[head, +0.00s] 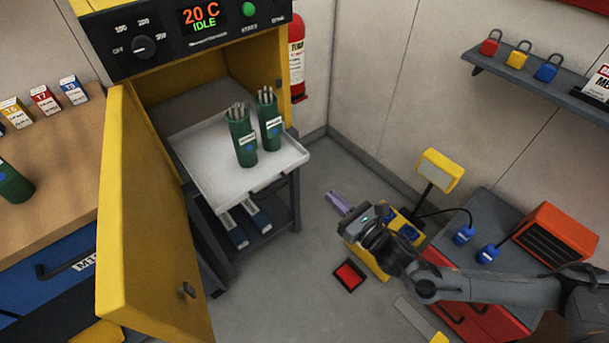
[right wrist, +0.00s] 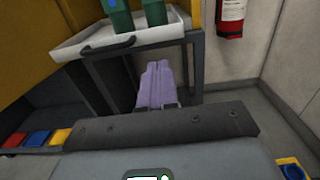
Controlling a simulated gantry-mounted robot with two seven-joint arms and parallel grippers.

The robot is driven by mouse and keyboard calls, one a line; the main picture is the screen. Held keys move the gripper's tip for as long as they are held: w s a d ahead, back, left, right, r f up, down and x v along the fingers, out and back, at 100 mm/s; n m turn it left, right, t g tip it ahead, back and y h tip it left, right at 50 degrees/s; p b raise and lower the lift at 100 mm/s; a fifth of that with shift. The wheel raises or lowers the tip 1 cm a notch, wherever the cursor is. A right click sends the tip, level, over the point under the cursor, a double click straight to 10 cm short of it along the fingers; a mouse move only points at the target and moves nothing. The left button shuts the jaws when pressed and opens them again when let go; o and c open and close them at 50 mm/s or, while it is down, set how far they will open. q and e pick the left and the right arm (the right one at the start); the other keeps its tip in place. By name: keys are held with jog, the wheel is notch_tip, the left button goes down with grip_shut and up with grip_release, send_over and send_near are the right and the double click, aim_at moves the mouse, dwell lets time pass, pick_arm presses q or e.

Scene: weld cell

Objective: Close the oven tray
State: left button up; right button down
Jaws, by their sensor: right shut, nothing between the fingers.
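The oven tray (head: 225,181) is a pale metal tray pulled out of the yellow oven (head: 262,62); two green canisters (head: 241,140) of rods stand on it. The oven door (head: 145,220) stands wide open at left. In the right wrist view the tray (right wrist: 75,48) shows at the top, with a dark handle (right wrist: 110,46) on its front. My right gripper (head: 338,202), with purple fingers, is shut and empty, right of the tray and apart from it. In the right wrist view its fingers (right wrist: 156,85) appear below the tray's front edge. My left gripper is not in view.
A dark stand (head: 265,205) with boxes on its lower shelf is under the tray. A wooden workbench (head: 50,165) is at left. A yellow lamp (head: 438,170) stands at right. Grey floor is clear between stand and arm.

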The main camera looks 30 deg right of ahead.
aim_at(297, 165)
jog(key=w+b, duration=0.1)
jog(key=w, duration=0.2)
jog(key=w+a+b, duration=0.1)
jog(key=w, duration=0.3)
jog(key=w+b, duration=0.2)
jog(key=w, duration=0.2)
jog(key=shift+a, duration=0.35)
jog(key=shift+w+a, duration=0.1)
jog(key=shift+w, duration=0.55)
jog(key=shift+w, duration=0.1)
